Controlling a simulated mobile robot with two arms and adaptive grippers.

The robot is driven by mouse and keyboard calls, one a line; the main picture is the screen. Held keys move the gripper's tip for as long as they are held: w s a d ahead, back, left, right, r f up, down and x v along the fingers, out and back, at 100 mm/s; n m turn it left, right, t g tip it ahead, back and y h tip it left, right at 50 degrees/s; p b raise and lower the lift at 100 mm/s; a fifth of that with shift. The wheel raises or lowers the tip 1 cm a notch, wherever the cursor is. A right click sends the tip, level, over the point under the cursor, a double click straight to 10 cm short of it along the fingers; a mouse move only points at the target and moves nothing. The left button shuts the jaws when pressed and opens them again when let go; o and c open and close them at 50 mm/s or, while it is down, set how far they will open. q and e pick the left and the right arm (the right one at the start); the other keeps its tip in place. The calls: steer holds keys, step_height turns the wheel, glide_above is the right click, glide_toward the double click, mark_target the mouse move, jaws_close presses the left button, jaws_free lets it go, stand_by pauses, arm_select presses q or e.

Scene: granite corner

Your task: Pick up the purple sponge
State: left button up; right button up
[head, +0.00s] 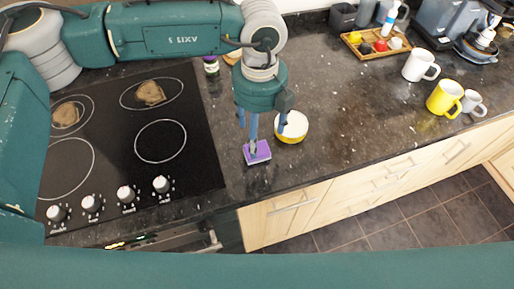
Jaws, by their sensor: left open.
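The purple sponge (262,154) lies on the dark granite counter near its front edge, just right of the stove. It has a purple top and a paler lower side. My left gripper (252,146) points down from above, with its blue fingers reaching to the sponge. One fingertip overlaps the sponge's top in the picture; I cannot tell whether it touches. The fingers are open. My right gripper does not show.
A yellow and white bowl (291,127) stands close to the right of the fingers. The black stove (140,140) fills the left side. A white mug (420,66), a yellow mug (444,97) and a wooden tray (375,55) stand further right. The middle counter is clear.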

mark_target(264, 153)
arm_select(q)
steer(key=f, duration=0.2)
steer(key=shift+s+f+p, duration=0.25)
steer(key=shift+f+p, duration=0.05)
steer(key=shift+p, duration=0.05)
steer(key=f+p, duration=0.2)
steer(key=w+f, duration=0.1)
steer(key=f, duration=0.1)
steer(key=shift+a+f+p, duration=0.1)
steer(key=shift+a+p, duration=0.15)
steer(key=shift+p, duration=0.15)
steer(key=shift+f, duration=0.65)
steer(key=c, duration=1)
